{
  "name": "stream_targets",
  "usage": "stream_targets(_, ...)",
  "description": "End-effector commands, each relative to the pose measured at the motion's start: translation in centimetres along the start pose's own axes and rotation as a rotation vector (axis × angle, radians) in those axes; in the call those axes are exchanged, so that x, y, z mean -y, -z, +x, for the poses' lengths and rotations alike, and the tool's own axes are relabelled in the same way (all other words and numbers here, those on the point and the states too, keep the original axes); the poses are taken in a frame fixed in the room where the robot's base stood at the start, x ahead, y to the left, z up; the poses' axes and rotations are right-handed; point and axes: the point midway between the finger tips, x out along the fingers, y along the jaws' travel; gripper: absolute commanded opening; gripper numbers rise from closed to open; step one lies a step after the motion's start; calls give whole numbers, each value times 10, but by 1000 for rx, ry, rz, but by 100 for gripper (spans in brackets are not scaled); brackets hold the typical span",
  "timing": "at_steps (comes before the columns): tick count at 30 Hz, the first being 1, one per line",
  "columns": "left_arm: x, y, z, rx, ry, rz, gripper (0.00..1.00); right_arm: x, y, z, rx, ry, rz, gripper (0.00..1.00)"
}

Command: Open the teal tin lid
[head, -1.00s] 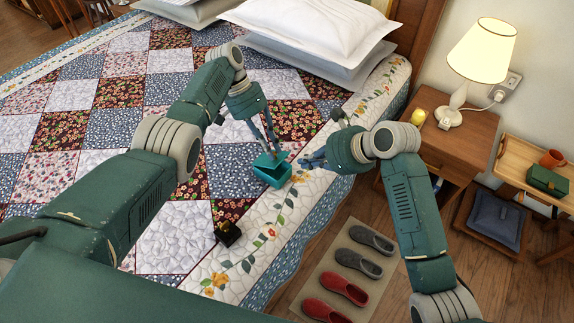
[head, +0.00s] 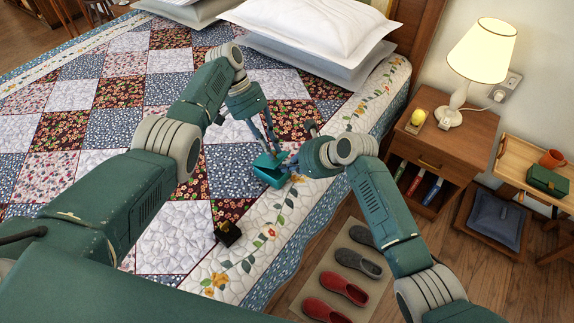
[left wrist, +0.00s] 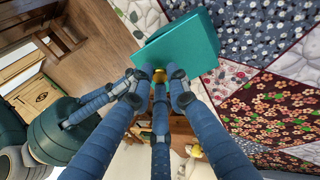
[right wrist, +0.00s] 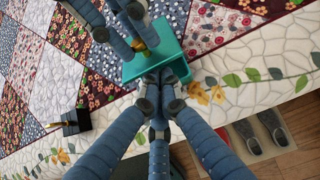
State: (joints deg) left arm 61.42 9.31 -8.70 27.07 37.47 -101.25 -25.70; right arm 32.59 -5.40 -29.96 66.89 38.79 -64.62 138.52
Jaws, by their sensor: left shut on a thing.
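The teal tin (head: 270,172) stands on the edge of the quilted bed. My left gripper (head: 270,146) reaches down to it from above. In the left wrist view its fingers (left wrist: 160,80) are shut on a small gold knob (left wrist: 160,75) at the teal tin (left wrist: 185,42). How far the lid stands open is unclear.
A small black box (head: 228,234) lies on the bed near the tin. The nightstand (head: 462,135) with lamp (head: 482,58) stands to the right. Slippers (head: 345,287) lie on a mat on the floor. A tray table (head: 545,165) holds a green box (head: 547,181).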

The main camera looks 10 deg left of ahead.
Motion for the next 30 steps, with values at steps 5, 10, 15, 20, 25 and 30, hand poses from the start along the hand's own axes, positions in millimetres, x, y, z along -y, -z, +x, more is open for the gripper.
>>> stream_targets(5, 0, 0, 0, -1, 0, 0, 0, 0, -6, -2, 3, -1, 0, 0)
stream_targets(10, 0, 0, 1, 0, -1, 0, 0, -1, -17, -6, 6, -1, 0, 0)
stream_targets(15, -1, 0, 2, 3, -2, 0, 0, -1, -21, -7, 13, 0, -3, 0)
stream_targets(20, -1, -1, 3, 4, -4, 0, 35, -1, -22, -7, 15, 1, -4, 0)
stream_targets(25, -2, -1, 3, 5, -5, 0, 35, -1, -21, -7, 14, 1, -3, 0)
stream_targets(30, -2, -1, 2, 4, -5, 1, 35, 0, -20, -7, 12, 1, -2, 0)
